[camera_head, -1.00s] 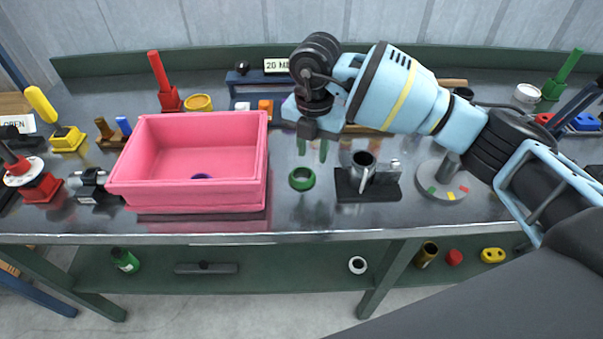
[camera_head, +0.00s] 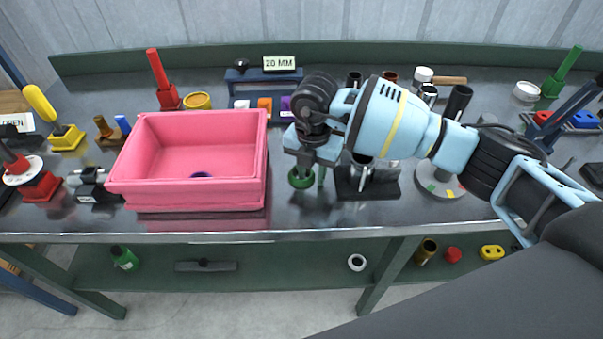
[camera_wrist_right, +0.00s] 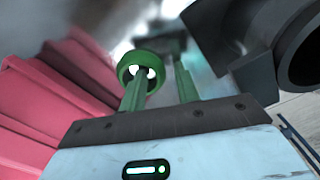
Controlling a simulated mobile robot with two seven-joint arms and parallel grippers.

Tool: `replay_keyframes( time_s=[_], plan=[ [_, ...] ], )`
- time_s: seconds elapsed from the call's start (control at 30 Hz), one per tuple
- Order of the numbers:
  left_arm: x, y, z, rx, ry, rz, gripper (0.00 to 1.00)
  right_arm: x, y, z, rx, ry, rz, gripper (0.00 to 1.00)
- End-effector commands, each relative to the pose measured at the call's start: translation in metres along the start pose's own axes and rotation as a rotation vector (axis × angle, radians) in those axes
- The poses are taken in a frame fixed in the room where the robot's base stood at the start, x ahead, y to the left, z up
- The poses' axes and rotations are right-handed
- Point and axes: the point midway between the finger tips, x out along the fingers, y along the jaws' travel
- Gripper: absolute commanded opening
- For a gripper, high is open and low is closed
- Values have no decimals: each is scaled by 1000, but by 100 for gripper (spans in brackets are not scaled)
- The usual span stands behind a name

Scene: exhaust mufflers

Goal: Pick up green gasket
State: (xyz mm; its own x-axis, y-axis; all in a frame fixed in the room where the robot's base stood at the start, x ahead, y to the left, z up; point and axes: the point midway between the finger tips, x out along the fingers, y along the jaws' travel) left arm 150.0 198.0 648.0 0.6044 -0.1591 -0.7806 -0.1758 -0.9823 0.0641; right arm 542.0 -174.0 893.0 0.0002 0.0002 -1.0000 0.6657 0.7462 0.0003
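The green gasket (camera_head: 301,180) is a small ring on the metal bench, right of the pink bin. My right gripper (camera_head: 312,177) is low over it, pointing down, with its green fingers apart. In the right wrist view, the gasket (camera_wrist_right: 129,62) lies behind the left finger, which overlaps the ring's opening. The other finger stands to the right of the ring, with a gap between the two fingers (camera_wrist_right: 160,88). I cannot tell whether a finger is inside the ring or touching it. My left gripper is not in view.
A black fixture (camera_head: 366,187) with a metal cylinder stands close on the right. A round grey plate (camera_head: 440,184) is farther right. The bench's front strip is clear.

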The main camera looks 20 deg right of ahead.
Motion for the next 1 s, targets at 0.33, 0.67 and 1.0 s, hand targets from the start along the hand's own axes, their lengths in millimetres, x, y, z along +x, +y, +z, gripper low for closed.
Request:
replay_keyframes(
  time_s=[0.33,0.67,1.0],
  plan=[
    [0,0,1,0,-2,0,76,-1,0,0,0,0,0,0],
    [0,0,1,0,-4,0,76,-3,0,0,0,-1,1,0],
    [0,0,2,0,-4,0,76,-39,0,-1,-1,-2,2,0]
  ],
)
